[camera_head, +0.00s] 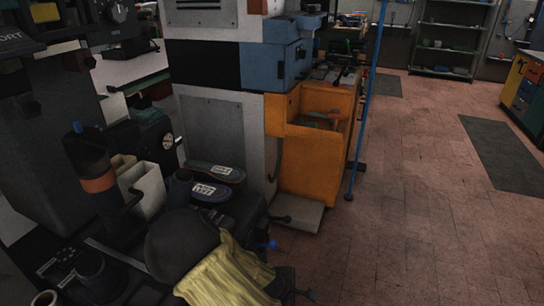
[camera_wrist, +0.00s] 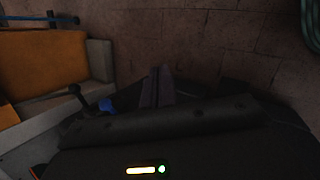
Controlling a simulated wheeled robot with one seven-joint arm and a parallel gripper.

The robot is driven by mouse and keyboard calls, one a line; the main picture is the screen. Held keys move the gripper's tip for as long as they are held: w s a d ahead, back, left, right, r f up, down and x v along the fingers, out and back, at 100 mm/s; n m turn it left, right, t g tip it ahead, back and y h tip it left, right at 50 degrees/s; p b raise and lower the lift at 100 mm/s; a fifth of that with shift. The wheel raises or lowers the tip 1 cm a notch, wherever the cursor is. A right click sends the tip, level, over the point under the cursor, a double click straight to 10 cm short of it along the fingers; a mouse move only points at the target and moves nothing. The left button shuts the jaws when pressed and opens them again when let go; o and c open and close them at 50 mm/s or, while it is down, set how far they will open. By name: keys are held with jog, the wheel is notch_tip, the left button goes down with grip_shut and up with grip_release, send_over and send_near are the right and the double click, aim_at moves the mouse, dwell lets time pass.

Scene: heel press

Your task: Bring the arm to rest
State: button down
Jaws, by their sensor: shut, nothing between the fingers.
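My gripper (camera_wrist: 160,84) shows in the wrist view as two dark fingers, side by side and closed together, with nothing between them. It points toward the reddish tiled floor (camera_wrist: 205,40). In the head view I cannot clearly make out my gripper. The rest of my arm is not clearly visible.
In the head view, an orange cabinet (camera_head: 313,170) stands beyond the dark bench. Two shoe soles (camera_head: 213,182), a white holder (camera_head: 146,187) and a yellow cloth (camera_head: 226,278) are nearby. A blue pole (camera_head: 367,95) stands beside the cabinet. Floor (camera_head: 430,210) at right is clear.

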jog(key=s+d+r+m+g+y, duration=0.1)
jog(key=s+d+r+m, duration=0.2)
jog(key=r+m, duration=0.3)
jog(key=s+d+r+m+y, duration=0.25)
jog(key=s+r+m, duration=0.2)
jog(key=r, duration=0.25)
jog(key=s+d+r+m+g+y, duration=0.1)
jog(key=s+d+r+m, duration=0.1)
jog(key=d+r+m, duration=0.3)
notch_tip(320, 180, up, 30)
jog(key=a+m+p, duration=0.1)
jog(key=p, duration=2.8)
jog(key=shift+s+a+r, duration=0.15)
jog(key=shift+s, duration=0.1)
jog(key=shift+a, duration=0.1)
